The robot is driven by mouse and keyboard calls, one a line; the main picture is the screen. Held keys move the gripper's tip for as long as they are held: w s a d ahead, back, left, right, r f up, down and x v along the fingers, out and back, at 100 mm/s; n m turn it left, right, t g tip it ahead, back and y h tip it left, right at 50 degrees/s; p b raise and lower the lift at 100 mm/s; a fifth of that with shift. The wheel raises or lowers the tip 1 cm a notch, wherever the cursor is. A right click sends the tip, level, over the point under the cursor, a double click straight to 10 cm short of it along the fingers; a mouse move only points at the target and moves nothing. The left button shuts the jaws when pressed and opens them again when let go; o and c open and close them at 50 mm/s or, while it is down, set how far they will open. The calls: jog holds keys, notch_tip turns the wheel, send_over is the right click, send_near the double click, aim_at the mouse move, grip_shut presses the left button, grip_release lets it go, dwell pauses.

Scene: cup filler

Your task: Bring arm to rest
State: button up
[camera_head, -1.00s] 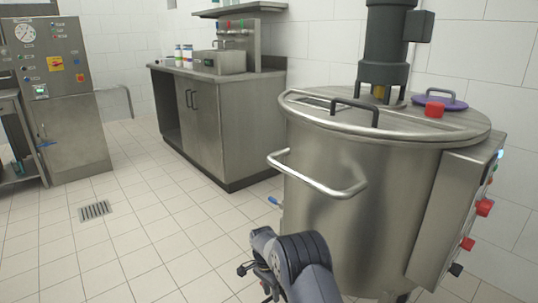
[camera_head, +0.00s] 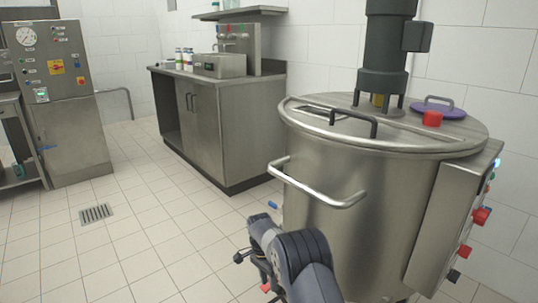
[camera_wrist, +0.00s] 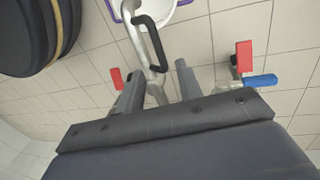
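My arm (camera_head: 300,262) reaches up from the bottom of the head view, in front of the steel tank (camera_head: 345,215). My gripper (camera_wrist: 158,70) shows in the wrist view with its two grey fingers apart. No held object is visible between them. A pale metal pipe with a black handle (camera_wrist: 152,42) appears between and beyond the fingers; I cannot tell whether it touches them. In the head view the gripper is mostly hidden behind the wrist.
A blue lever (camera_head: 272,205) sticks out low at the tank's left; red levers (camera_wrist: 244,57) lie close around the fingers. A metal rail (camera_head: 318,190) juts from the tank. A purple-rimmed white vessel (camera_wrist: 185,10) is beyond. The tiled floor (camera_head: 150,235) left is open.

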jog(key=f, duration=0.2)
jog(key=f+b, duration=0.1)
jog(key=f, duration=0.1)
jog(key=s+d+f+b, duration=0.1)
jog(key=f, duration=0.2)
jog(key=shift+s+r+n, duration=0.15)
jog(key=shift+s+n, duration=0.6)
jog(key=shift+n, duration=0.05)
jog(key=shift+d, duration=0.1)
